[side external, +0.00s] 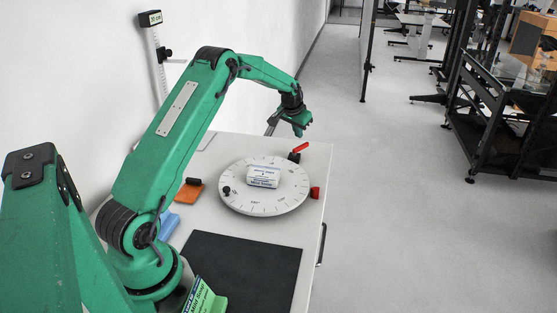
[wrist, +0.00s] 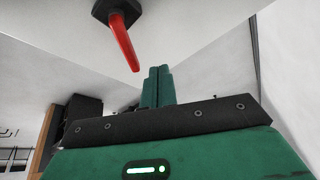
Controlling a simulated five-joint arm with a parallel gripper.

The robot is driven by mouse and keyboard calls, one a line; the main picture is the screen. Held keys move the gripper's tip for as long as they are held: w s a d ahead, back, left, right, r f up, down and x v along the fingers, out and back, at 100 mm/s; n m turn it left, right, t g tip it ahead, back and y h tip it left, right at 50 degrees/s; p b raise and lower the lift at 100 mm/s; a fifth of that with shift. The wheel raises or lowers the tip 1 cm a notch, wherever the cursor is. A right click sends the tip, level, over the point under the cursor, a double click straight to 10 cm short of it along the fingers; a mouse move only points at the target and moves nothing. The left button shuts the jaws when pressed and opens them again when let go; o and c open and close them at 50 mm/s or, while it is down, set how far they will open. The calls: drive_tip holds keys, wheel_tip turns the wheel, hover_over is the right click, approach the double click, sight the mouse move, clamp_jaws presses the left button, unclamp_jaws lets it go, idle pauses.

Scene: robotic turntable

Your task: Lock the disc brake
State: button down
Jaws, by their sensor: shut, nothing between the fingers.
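The white graduated disc (side external: 240,200) lies on the table, with a small labelled box (side external: 264,177) on it. At the disc's far right edge is a red lever (side external: 300,148) on a black mount (side external: 294,157); it looks like the brake. The lever slants up to the right in the side view. My gripper (side external: 300,128) is above the lever and looks apart from it. In the wrist view my gripper (wrist: 157,72) is shut and empty. There the red lever (wrist: 124,42) hangs from its black mount (wrist: 112,11), its tip just left of the fingertips.
A red block (side external: 315,193) sits at the disc's right edge, and a small black knob (side external: 227,190) is on its left. An orange block (side external: 188,192), a blue item (side external: 168,225) and a dark mat (side external: 245,272) lie nearer. A height scale (side external: 158,60) stands by the wall.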

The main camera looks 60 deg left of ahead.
sight(301, 149)
drive_tip(key=shift+f, duration=1.75)
drive_tip(key=shift+w+d, duration=0.15)
drive_tip(key=shift+d, duration=0.15)
idle(0.4)
